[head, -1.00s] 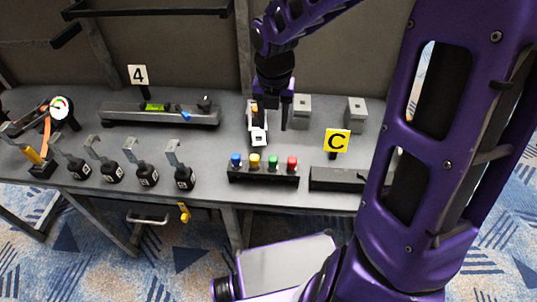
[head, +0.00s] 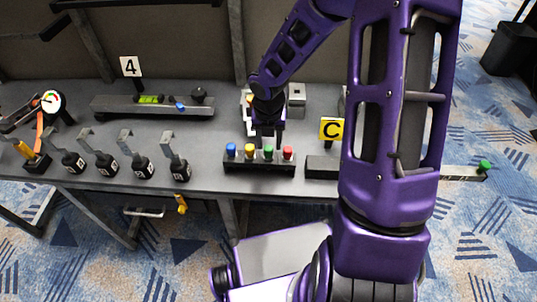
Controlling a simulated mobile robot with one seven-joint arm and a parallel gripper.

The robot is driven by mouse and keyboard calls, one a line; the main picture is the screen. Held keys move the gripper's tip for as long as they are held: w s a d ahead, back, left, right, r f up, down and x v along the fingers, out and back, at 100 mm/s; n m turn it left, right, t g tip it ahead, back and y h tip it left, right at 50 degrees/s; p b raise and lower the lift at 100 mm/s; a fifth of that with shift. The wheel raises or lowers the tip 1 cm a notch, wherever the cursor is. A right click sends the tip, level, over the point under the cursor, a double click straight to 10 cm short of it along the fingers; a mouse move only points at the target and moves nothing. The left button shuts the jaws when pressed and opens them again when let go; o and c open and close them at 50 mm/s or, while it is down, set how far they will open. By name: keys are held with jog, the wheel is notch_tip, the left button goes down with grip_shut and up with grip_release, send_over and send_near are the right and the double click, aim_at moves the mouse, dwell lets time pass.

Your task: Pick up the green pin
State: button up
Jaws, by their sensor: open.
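The green pin (head: 268,154) stands upright in a black block (head: 258,169) near the table's front edge. It sits in a row between a yellow pin (head: 250,150) on its left and a red pin (head: 288,153) on its right. A blue pin (head: 231,149) is at the row's left end. My gripper (head: 267,139) points down, open, close to the green pin and just above or behind it in the head view. I cannot tell whether the fingers touch it.
Several black-based hooked pieces (head: 142,167) stand left of the block. A yellow "C" sign (head: 331,129) and a low dark block (head: 322,167) are on the right. A grey block (head: 297,94) stands behind. A green knob (head: 485,165) shows at far right, beyond my arm.

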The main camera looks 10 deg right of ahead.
aim_at(268, 148)
jog(key=f, duration=0.2)
jog(key=f+b, duration=0.1)
jog(key=f, duration=0.1)
jog(key=shift+w, duration=0.4)
grip_shut()
